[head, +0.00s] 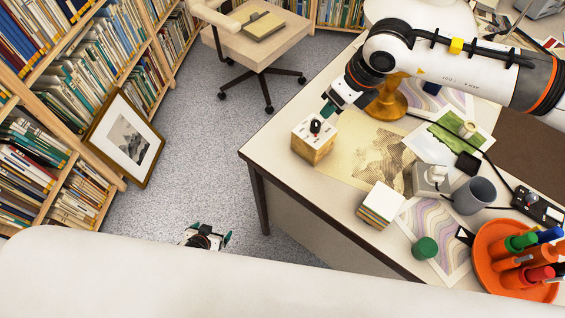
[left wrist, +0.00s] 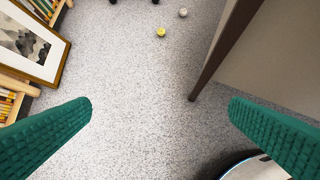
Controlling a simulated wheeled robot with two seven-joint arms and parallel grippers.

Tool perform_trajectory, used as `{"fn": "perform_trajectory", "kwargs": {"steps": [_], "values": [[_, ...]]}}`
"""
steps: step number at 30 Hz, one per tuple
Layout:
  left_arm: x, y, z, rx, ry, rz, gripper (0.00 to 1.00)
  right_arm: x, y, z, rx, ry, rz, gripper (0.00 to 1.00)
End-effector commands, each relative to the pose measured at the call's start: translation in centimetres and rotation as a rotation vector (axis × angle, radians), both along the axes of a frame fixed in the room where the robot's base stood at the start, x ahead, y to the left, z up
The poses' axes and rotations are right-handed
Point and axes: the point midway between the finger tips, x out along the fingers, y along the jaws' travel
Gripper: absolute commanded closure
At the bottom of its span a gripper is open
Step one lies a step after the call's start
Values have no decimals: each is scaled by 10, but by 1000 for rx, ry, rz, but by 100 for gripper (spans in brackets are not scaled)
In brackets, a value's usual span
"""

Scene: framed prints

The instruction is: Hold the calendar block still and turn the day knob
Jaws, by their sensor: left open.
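The calendar block (head: 304,146) is a wooden cube with a white top, standing near the desk's left edge in the head view. A black day knob (head: 315,126) stands up from its top. My right gripper (head: 329,109) comes in from the upper right, its teal tip close behind the knob; I cannot tell whether it touches or how far its jaws are parted. My left gripper (head: 208,235) is out over the floor, left of the desk and well apart from the block. In the left wrist view its green fingers (left wrist: 160,108) are wide apart and empty.
The desk (head: 275,135) also holds a paper cube (head: 380,203), a grey mug (head: 474,195), a green lid (head: 425,248), an orange tray (head: 482,262) and a wooden stand (head: 386,103). A framed print (head: 124,139) leans on the shelves.

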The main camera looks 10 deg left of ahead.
Motion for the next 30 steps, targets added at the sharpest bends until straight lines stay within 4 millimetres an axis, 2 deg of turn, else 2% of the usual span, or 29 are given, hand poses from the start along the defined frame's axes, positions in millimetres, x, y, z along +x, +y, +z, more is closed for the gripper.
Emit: {"fn": "perform_trajectory", "kwargs": {"steps": [1, 3, 5, 9, 11, 15, 17, 18, 19, 21, 24, 27, 30], "values": [[27, 5, 19, -6, -65, 3, 0, 0, 0, 0, 1, 1, 0, 64], [60, 9, 45, -22, -147, 11, 0, 0, 0, 0, 1, 1, 0, 64], [87, 12, 69, -36, -218, 15, 0, 0, 0, 0, 1, 1, 0, 64], [143, 16, 132, -76, -384, 14, 0, 0, 0, 0, 1, 0, 0, 64], [164, 17, 161, -97, -455, 10, 0, 0, 0, 0, 1, 0, 0, 64], [206, 15, 234, -148, -619, -12, 0, 0, 0, 0, 1, 0, 0, 64], [219, 11, 266, -174, -687, -31, 0, 0, 0, 0, 1, 0, 0, 64], [224, 0, 287, -195, -733, -60, 0, 0, 0, 0, 1, 0, 0, 64], [222, -16, 298, -213, -761, -96, 0, 0, 0, 0, 1, 0, 0, 64], [204, -58, 300, -243, -783, -184, 0, 0, 0, 0, 1, 0, 0, 64], [177, -109, 302, -275, -808, -291, 0, 0, 0, 0, 1, 0, 0, 64], [151, -152, 307, -305, -831, -381, 0, 0, 0, 0, 1, 0, 0, 64], [130, -184, 313, -333, -854, -447, 0, 0, 0, 0, 1, 0, 0, 64]]}}
